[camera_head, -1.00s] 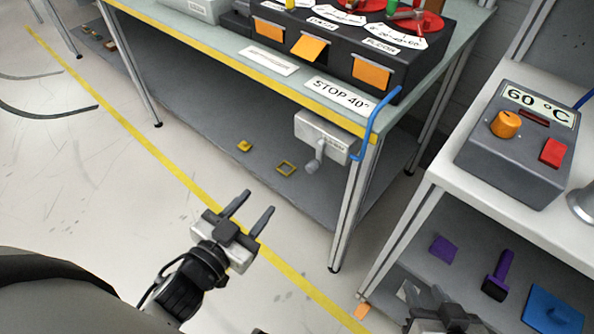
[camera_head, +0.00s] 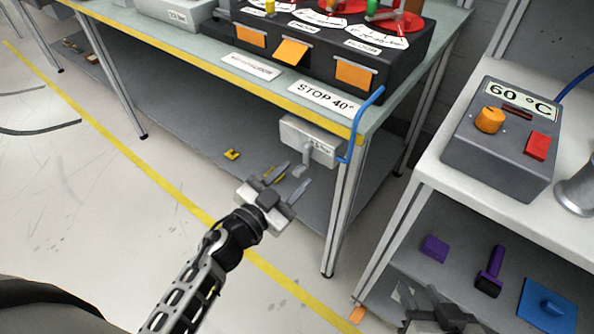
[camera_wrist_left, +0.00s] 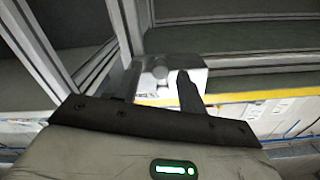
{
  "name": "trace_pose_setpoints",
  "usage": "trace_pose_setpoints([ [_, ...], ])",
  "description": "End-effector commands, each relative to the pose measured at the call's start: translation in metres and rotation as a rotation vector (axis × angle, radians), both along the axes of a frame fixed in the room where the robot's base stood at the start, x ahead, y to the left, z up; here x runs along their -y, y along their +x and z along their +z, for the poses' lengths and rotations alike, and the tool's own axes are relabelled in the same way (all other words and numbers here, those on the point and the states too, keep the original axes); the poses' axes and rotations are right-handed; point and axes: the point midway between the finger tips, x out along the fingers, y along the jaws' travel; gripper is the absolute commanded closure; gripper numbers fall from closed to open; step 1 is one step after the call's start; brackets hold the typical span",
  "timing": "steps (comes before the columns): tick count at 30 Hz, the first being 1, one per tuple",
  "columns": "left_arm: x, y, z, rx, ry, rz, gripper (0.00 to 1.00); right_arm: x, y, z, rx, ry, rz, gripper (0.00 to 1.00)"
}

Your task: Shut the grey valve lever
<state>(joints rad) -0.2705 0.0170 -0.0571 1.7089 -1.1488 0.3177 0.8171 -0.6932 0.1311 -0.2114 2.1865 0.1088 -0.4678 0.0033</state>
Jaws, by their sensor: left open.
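The grey valve lever (camera_head: 304,158) hangs down from the front of a pale grey box (camera_head: 318,142) under the table's front edge, near the right table leg. My left gripper (camera_head: 292,177) is open, with its fingertips just short of and below the lever in the head view. No contact shows. In the left wrist view, the box (camera_wrist_left: 186,62) and the lever (camera_wrist_left: 156,72) appear beyond and between the fingers; the gap in depth is hard to judge. My right gripper (camera_head: 420,294) is at the bottom edge, partly cut off; its jaw opening is unclear.
A blue hooked handle (camera_head: 367,117) sticks out at the table corner, right of the box. The table leg (camera_head: 341,215) stands close by. A side bench (camera_head: 465,188) carries a control box (camera_head: 505,140). A yellow part (camera_head: 231,154) lies on the lower shelf.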

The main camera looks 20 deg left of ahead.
Motion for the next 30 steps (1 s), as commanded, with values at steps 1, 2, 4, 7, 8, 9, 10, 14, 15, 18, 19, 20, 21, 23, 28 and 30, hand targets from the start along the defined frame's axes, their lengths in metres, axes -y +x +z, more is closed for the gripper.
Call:
trace_pose_setpoints([
  [1,0.002,0.007,0.0,0.0,0.0,0.001,0.59,0.0,0.001,0.0,0.002,0.0,0.0,0.61],
  [2,0.003,0.01,0.0,0.001,0.0,0.001,0.59,0.0,0.001,0.0,0.002,0.0,0.0,0.61],
  [4,0.005,0.015,-0.001,-0.001,0.0,0.001,0.59,0.0,0.002,0.0,0.003,-0.001,0.001,0.61],
  [7,0.007,0.02,0.0,0.0,0.001,0.0,0.59,0.0,0.002,0.0,0.003,-0.001,0.001,0.61],
  [8,0.007,0.02,0.0,-0.001,0.001,0.0,0.59,0.0,0.002,0.0,0.003,-0.001,0.001,0.61],
  [9,0.008,0.021,-0.001,-0.001,0.0,0.0,0.59,0.0,0.002,0.0,0.003,-0.001,0.001,0.61],
  [10,0.008,0.021,-0.001,-0.001,0.0,0.0,0.59,0.0,0.002,0.0,0.003,-0.001,0.001,0.61],
  [14,0.008,0.021,-0.001,-0.001,0.0,0.0,0.59,0.0,0.001,0.0,0.002,-0.001,0.001,0.61],
  [15,0.008,0.021,-0.001,-0.001,0.0,0.0,0.59,0.0,0.001,-0.001,0.002,-0.001,0.001,0.61],
  [18,0.007,0.021,-0.001,-0.001,0.0,0.0,0.81,0.0,0.001,-0.001,0.001,-0.002,0.001,0.61],
  [19,0.007,0.021,0.0,-0.001,0.0,0.0,0.9,0.0,0.001,-0.001,0.001,-0.002,0.001,0.61],
  [20,0.008,0.021,0.0,-0.001,0.0,0.0,0.98,0.0,0.001,-0.001,0.0,-0.001,0.002,0.61],
  [21,0.008,0.021,0.0,-0.001,0.0,0.0,1.0,0.0,0.0,-0.001,-0.002,-0.001,0.002,0.61],
  [23,0.008,0.02,0.0,0.0,0.0,-0.001,1.0,0.0,-0.001,-0.002,-0.005,-0.001,0.002,0.61],
  [28,0.007,0.021,-0.001,0.003,0.011,-0.002,1.0,0.0,-0.003,-0.003,-0.01,-0.002,0.002,0.61],
  [30,0.007,0.021,0.0,0.008,0.023,-0.002,1.0,0.0,-0.004,-0.003,-0.012,-0.002,0.003,0.61],
])
